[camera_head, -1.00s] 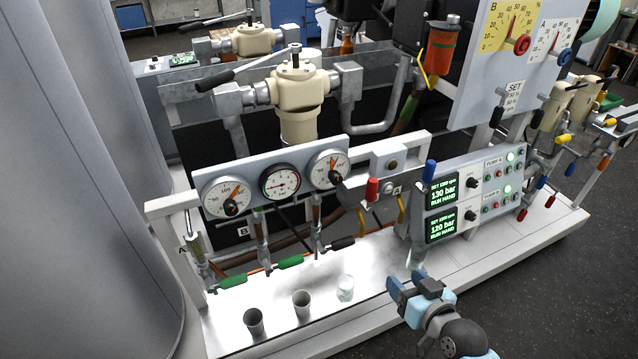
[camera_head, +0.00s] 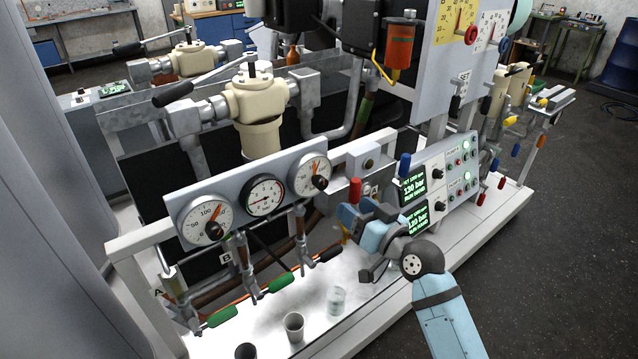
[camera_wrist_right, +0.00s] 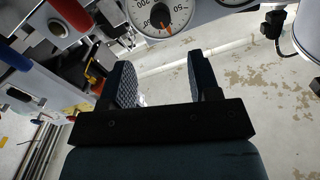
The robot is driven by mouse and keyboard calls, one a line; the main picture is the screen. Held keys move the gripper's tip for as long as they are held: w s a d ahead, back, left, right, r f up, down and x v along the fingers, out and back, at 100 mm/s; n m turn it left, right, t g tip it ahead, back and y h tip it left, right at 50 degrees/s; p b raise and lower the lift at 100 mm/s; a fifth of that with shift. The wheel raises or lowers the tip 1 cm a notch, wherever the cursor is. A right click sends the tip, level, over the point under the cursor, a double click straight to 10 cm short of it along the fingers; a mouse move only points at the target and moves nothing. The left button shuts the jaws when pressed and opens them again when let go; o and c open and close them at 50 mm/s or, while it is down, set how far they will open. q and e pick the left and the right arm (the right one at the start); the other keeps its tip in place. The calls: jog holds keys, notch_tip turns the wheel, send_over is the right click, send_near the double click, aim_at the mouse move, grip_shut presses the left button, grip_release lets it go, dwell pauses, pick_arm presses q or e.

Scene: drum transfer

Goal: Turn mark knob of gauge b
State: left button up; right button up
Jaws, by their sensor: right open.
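Three round white dial gauges sit on a grey panel: left (camera_head: 206,221), middle (camera_head: 264,196) and right (camera_head: 311,173). The left and right dials carry black knobs and orange hands. A "B" tag (camera_head: 227,258) is on the rig below, between left and middle dials. A yellow scale (camera_head: 447,28) with a red knob (camera_head: 471,35) stands at top right, cut by the frame edge. My right gripper (camera_head: 357,243) is open and empty, below and right of the right dial. In the wrist view my open fingers (camera_wrist_right: 163,80) point toward a dial (camera_wrist_right: 160,14) at the top. My left gripper is out of view.
A red handle (camera_head: 355,190) and a blue handle (camera_head: 404,165) stand close to my right gripper. The pump control box (camera_head: 440,182) is to its right. Cups (camera_head: 294,327) stand on the white tray, with green valve levers (camera_head: 222,317) at its left.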

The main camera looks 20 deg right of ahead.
aim_at(324, 185)
jog(key=x, duration=1)
jog(key=shift+w, duration=0.1)
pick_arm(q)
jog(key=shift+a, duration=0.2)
pick_arm(e)
jog(key=shift+x, duration=0.75)
jog(key=shift+a+f, duration=0.1)
jog(key=shift+c, duration=0.2)
